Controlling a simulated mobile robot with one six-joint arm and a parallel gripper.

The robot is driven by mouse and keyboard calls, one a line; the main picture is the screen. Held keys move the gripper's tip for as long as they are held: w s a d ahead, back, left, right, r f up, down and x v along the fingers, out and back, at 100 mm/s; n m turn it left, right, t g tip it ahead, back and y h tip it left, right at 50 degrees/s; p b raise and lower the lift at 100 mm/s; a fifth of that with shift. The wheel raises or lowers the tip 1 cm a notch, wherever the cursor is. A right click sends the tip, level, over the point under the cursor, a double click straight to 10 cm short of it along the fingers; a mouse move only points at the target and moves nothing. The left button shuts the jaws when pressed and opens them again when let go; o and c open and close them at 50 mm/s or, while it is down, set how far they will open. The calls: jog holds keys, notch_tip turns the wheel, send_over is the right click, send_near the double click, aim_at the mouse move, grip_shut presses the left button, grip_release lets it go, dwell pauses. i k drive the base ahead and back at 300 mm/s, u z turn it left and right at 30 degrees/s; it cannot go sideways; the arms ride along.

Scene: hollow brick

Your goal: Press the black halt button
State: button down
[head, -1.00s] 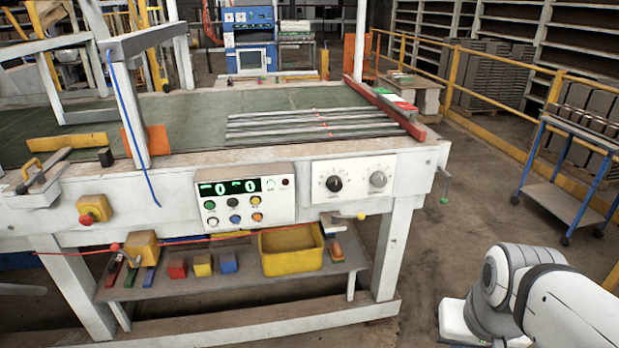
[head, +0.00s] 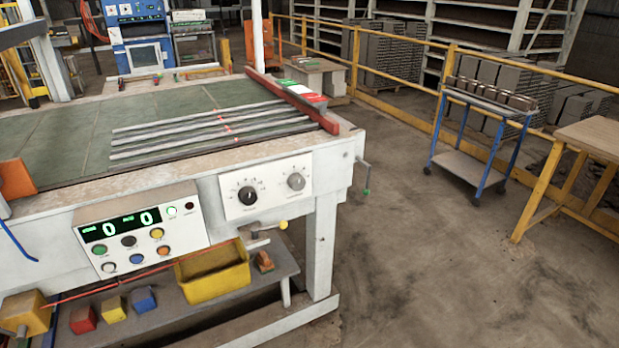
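A white control panel (head: 180,222) is on the front of the long machine table (head: 90,208). It carries a green digital display (head: 120,225) reading zeros, with two rows of round buttons below. The black button (head: 128,241) is in the upper row, between a green button (head: 99,250) and a yellow button (head: 156,233). Its label is too small to read. Below are a white, a blue (head: 136,259) and an orange button. My gripper is not in view.
A second panel with two dials (head: 266,190) sits to the right. A yellow bin (head: 213,275) and coloured blocks are on the lower shelf. A crank handle (head: 364,175) sticks out at the table's right end. The floor (head: 420,270) to the right is open, up to a blue trolley (head: 465,175).

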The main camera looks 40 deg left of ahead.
aim_at(128, 242)
jog(key=z, duration=0.25)
jog(key=k, duration=1.15)
jog(key=u, duration=1.95)
jog(key=i, duration=1)
jog(key=u, duration=0.1)
